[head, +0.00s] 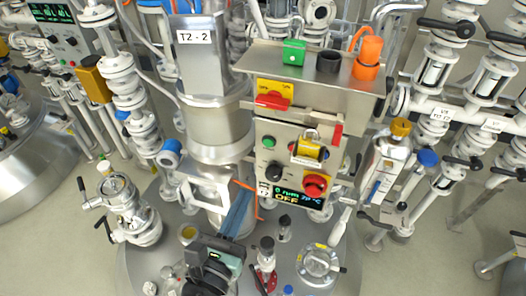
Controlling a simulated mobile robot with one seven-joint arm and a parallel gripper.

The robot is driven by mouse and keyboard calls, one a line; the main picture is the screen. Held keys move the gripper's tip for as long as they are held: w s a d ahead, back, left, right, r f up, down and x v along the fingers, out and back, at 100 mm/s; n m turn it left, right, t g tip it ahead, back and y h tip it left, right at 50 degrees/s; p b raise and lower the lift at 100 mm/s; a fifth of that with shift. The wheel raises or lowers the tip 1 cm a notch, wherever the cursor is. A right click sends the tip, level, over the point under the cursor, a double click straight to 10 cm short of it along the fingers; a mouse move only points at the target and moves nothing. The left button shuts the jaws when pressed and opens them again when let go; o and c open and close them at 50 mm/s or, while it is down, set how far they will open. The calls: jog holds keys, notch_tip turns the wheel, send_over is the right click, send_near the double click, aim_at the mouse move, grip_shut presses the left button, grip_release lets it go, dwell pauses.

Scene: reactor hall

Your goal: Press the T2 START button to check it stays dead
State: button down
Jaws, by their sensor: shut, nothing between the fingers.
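The T2 control panel (296,165) is a grey box on the vessel labelled T2-2. A green button (268,142), which looks like START, sits at its upper left. Its lettering is too small to read. To its right are a yellow tag or lock (310,149) and a partly hidden red part. Below are a black knob (275,171) and a red mushroom button (315,185). The display (298,197) shows 0 rpm, a temperature and OFF. My gripper (246,191) is shut and empty, its bluish fingers below and left of the green button, seemingly apart from it.
A steel shelf (262,57) holds a green box (293,52), a dark cup (328,62) and an orange object (367,58). Pipes and valves crowd both sides. Small fittings stand on the vessel lid below.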

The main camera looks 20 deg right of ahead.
aim_at(268, 144)
jog(key=p+x, duration=0.2)
jog(key=x, duration=1.1)
jog(key=shift+p, duration=0.3)
